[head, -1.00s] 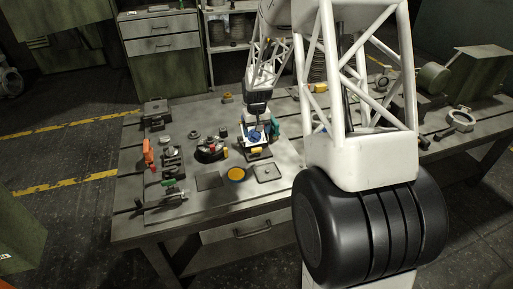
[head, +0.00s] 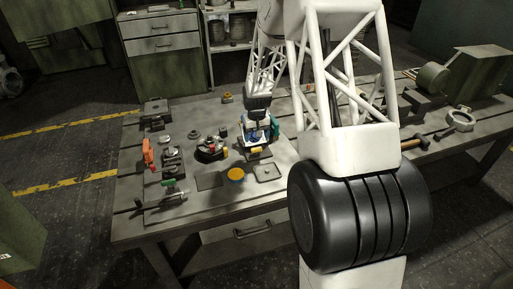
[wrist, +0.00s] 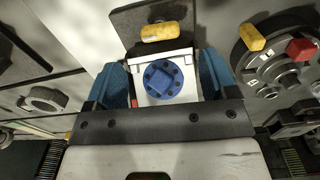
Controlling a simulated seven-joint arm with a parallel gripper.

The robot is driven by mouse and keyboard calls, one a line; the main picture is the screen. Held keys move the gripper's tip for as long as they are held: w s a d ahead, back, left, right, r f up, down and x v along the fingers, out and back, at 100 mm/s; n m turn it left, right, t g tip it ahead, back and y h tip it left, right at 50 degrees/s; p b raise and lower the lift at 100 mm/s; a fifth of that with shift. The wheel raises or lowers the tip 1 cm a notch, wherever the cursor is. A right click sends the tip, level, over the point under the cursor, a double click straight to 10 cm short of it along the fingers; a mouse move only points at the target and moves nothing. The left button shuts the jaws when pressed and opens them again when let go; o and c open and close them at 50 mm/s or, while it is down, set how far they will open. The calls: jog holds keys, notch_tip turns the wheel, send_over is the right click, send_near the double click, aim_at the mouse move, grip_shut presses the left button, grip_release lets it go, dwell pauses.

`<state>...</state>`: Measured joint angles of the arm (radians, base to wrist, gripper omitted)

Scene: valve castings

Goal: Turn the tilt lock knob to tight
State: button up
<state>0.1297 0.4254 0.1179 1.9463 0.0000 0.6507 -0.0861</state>
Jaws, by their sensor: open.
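In the wrist view a round blue knob-like part (wrist: 163,80) with a square centre and dark holes sits on a white block (wrist: 165,56). A yellow bar-shaped handle (wrist: 165,32) lies just beyond it, over a dark plate (wrist: 125,22). I see no readable label, so I cannot tell which part is the tilt lock knob. My gripper (wrist: 161,82) is open, its blue fingers on either side of the white block and blue part. I cannot tell whether they touch. In the head view my gripper (head: 258,132) is low over the bench, hiding most of the block.
A round fixture (wrist: 283,72) with yellow and red pieces stands close on the right in the wrist view; it also shows in the head view (head: 210,151). A yellow disc (head: 236,174) and a square plate (head: 268,173) lie at the bench's front. Clamps and tools stand left.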

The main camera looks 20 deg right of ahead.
aim_at(256, 148)
jog(key=shift+f, duration=3.25)
jog(key=shift+c, duration=0.3)
jog(key=c, duration=0.9)
jog(key=shift+m, duration=0.8)
